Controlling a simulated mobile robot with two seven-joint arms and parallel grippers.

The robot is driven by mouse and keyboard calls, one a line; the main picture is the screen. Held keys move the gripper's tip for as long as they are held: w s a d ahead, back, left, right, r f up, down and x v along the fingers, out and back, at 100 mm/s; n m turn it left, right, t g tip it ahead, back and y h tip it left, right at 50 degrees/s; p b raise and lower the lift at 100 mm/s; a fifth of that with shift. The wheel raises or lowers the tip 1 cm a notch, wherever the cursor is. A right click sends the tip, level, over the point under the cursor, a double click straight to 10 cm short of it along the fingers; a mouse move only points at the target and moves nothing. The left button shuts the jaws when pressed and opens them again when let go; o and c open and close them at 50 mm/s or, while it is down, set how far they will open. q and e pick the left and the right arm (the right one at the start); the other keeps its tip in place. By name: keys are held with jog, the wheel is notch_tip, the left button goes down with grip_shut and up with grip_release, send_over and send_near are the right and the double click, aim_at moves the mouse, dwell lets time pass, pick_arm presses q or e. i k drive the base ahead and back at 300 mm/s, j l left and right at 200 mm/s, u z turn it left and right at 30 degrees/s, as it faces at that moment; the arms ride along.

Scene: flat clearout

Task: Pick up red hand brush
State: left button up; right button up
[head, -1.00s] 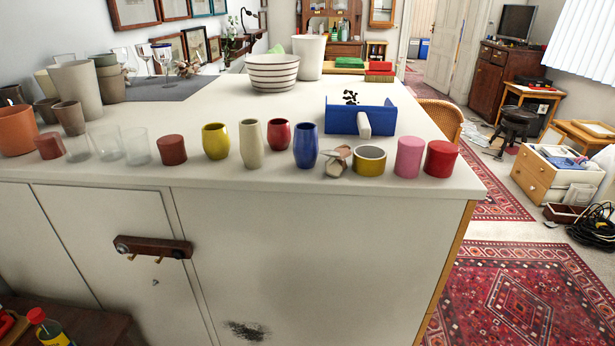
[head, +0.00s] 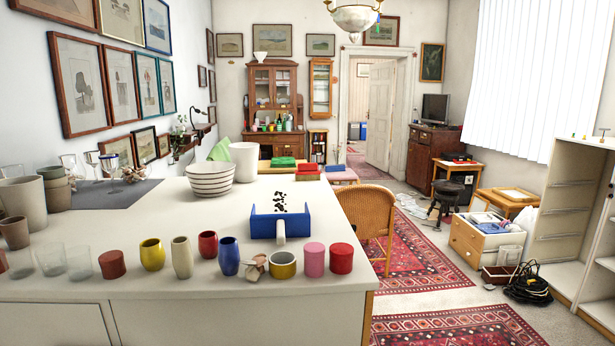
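I cannot make out a red hand brush for certain in the head view. A blue dustpan (head: 268,226) with a pale handle (head: 281,231) lies on the white counter (head: 150,209), with black specks (head: 281,201) just behind it. A flat red object (head: 307,172) is near the counter's far end, too small to identify. Neither of my grippers is in view.
Along the counter's front edge stand several cups and vases, including a blue vase (head: 229,256) and a red pot (head: 341,258). A striped bowl (head: 210,180) stands farther back. A wicker chair (head: 369,217) is right of the counter. The patterned rug (head: 425,260) beyond is mostly clear.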

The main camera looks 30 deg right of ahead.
aim_at(309, 171)
jog(key=k, duration=1.25)
jog(key=u, duration=2.1)
jog(key=k+l, duration=0.1)
jog(key=l, duration=0.45)
jog(key=k+l, duration=0.1)
jog(key=l, duration=0.5)
jog(key=k+l, duration=0.1)
jog(key=l, duration=0.45)
jog(key=k+l, duration=0.15)
jog(key=l, duration=0.4)
jog(key=k+l, duration=0.1)
jog(key=l, duration=0.5)
jog(key=k+l, duration=0.1)
jog(key=l, duration=0.45)
